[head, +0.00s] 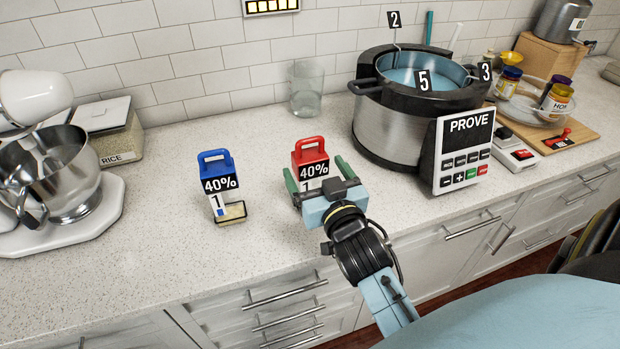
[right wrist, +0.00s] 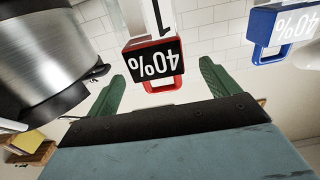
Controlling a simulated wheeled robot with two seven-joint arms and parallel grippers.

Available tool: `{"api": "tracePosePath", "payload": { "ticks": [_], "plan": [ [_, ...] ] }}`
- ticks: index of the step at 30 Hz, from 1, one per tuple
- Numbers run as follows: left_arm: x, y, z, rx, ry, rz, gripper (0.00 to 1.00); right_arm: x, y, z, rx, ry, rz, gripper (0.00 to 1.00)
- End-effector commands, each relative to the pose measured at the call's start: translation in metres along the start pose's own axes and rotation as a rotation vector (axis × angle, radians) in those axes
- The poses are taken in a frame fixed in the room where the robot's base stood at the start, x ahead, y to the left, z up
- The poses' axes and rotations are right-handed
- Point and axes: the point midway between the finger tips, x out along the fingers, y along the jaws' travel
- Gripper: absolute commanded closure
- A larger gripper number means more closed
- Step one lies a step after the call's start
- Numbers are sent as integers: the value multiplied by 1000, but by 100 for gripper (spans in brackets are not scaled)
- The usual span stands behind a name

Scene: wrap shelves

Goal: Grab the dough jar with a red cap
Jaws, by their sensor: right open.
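The dough jar with a red cap (head: 310,150) stands on the counter, labelled 40% and 1. My right gripper (head: 317,179) is open just in front of it, with its green fingers spread to either side of the jar in the head view. In the right wrist view the red-capped jar (right wrist: 153,58) appears upside down, between and beyond the open fingers (right wrist: 160,85); I cannot tell whether they touch it. A similar jar with a blue cap (head: 216,165) stands to the left, apart from the gripper. My left gripper is not in view.
A large prove pot (head: 395,130) with a control panel (head: 464,150) stands close on the right. A clear glass (head: 306,90) is behind the red-capped jar. A stand mixer (head: 60,180) and rice container (head: 108,130) are at left. The counter front is clear.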

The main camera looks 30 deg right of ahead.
Motion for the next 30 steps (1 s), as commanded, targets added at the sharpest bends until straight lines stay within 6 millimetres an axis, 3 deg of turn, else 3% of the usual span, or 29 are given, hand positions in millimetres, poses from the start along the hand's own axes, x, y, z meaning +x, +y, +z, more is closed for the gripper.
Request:
{"api": "tracePosePath", "payload": {
  "ticks": [8,16,26,30],
  "plan": [
    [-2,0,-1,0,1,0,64,21,1,0,0,-1,1,13],
    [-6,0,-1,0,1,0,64,58,3,-1,0,0,1,13],
    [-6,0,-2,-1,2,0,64,65,3,0,1,-2,1,13],
    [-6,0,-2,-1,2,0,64,65,3,0,1,-2,1,30]
  ]
}}
